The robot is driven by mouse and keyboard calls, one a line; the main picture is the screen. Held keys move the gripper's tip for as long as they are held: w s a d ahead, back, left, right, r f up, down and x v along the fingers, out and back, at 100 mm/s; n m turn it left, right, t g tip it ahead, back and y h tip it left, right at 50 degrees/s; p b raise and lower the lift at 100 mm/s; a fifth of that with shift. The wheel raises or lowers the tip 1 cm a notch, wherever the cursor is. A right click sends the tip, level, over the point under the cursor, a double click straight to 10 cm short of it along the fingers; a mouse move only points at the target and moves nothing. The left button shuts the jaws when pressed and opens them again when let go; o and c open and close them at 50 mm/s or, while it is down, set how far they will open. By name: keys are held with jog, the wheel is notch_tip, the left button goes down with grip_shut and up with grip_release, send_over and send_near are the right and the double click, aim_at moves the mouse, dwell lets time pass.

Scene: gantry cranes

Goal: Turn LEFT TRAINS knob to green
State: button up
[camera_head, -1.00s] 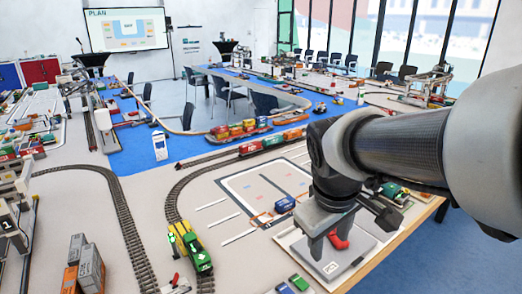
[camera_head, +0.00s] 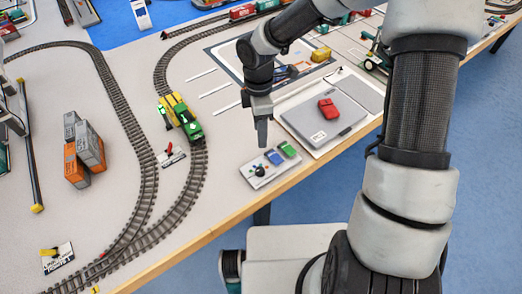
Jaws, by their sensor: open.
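A small light-grey control box (camera_head: 270,166) lies near the table's front edge. It carries a dark knob (camera_head: 259,170) at its left end, with a small green mark beside it, and a blue block and a green block to the right. I cannot read its label, so I cannot confirm that this is the LEFT TRAINS knob or how it is set. My gripper (camera_head: 262,140) points down just above and behind the box, with its fingers overlapping in this view. It is open and holds nothing, and seems apart from the knob.
A grey flat case (camera_head: 300,122) with a red object (camera_head: 328,109) lies right of the box. A green and yellow locomotive (camera_head: 182,118) stands on curved track to the left. Orange and grey containers (camera_head: 84,148) stand farther left.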

aim_at(260, 169)
jog(key=f, duration=0.6)
jog(key=f+b, duration=0.1)
jog(key=f, duration=0.4)
jog(key=s+f, duration=0.1)
jog(key=f, duration=0.5)
jog(key=shift+f, duration=0.35)
jog(key=shift+c, duration=0.2)
jog(key=c, duration=1)
